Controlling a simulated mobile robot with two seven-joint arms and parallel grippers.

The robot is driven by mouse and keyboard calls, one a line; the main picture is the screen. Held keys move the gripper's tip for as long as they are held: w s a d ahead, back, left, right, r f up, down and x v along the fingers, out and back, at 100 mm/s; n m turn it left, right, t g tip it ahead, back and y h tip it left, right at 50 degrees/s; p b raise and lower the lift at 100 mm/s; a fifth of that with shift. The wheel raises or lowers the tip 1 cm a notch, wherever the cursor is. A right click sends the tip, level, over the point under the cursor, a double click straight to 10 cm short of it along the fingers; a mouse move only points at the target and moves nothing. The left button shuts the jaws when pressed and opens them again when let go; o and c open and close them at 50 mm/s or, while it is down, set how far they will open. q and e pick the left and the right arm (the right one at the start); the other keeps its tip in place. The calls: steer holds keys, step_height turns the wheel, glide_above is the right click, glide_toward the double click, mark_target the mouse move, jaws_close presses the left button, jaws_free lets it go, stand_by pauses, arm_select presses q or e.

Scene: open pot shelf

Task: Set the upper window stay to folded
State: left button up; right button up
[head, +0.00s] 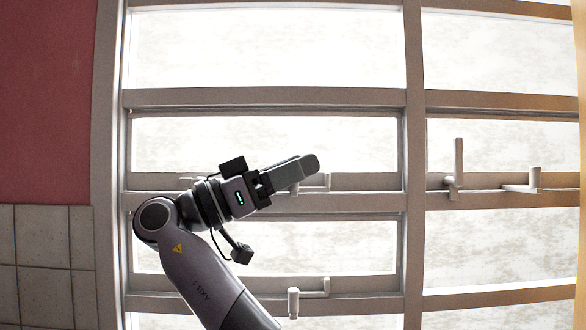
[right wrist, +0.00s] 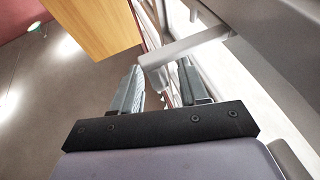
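The upper window stay is partly hidden behind my right gripper in the head view; a pale L-shaped piece (head: 326,182) shows on the middle rail, just past the fingers. My right gripper (head: 308,166) is in front of that rail and points right. In the right wrist view my right gripper (right wrist: 160,80) is open, its two grey fingers apart. A pale bar (right wrist: 190,44) comes in from the upper right, and its end lies between or just over the fingertips; I cannot tell whether it touches them. My left gripper is not in view.
A lower stay has a pale peg (head: 293,302) and an L-shaped piece (head: 326,287). Right of the mullion (head: 414,150) stand an upright handle (head: 458,160) and another pale piece (head: 524,183). A wooden panel (right wrist: 95,25) shows in the right wrist view.

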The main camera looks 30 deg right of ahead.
steer(key=v, duration=0.7)
stand_by(0.5)
steer(key=shift+f, duration=0.1)
stand_by(0.4)
